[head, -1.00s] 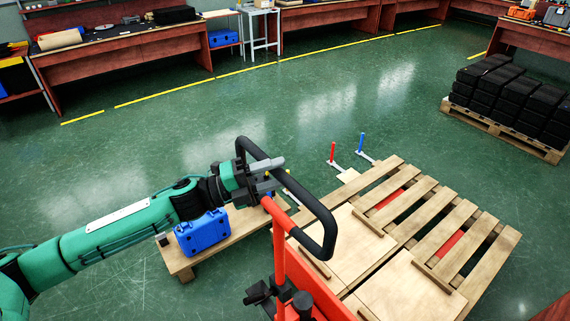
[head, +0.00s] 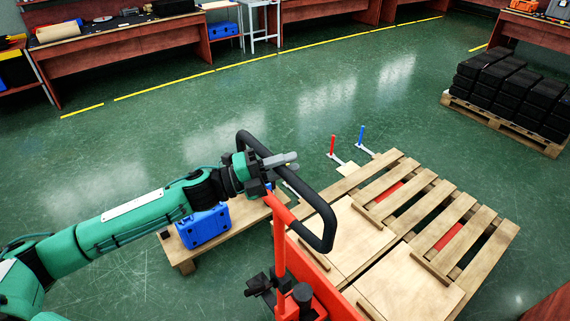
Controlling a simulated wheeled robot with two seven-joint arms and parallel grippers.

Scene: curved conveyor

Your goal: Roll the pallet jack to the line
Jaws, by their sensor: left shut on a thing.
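The red pallet jack (head: 280,248) stands at the lower middle in the head view, with a black loop handle (head: 329,222) on top. Its red forks show between the slats of a wooden pallet (head: 447,205), so they lie under it. My left gripper (head: 275,168) is shut on the left side of the loop handle; its fingertips partly hide the bar. My right gripper is not in view.
A blue case (head: 203,228) sits on a low wooden platform (head: 246,218) left of the jack. Black boxes (head: 505,85) are stacked on another pallet at right. Green floor beyond is clear.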

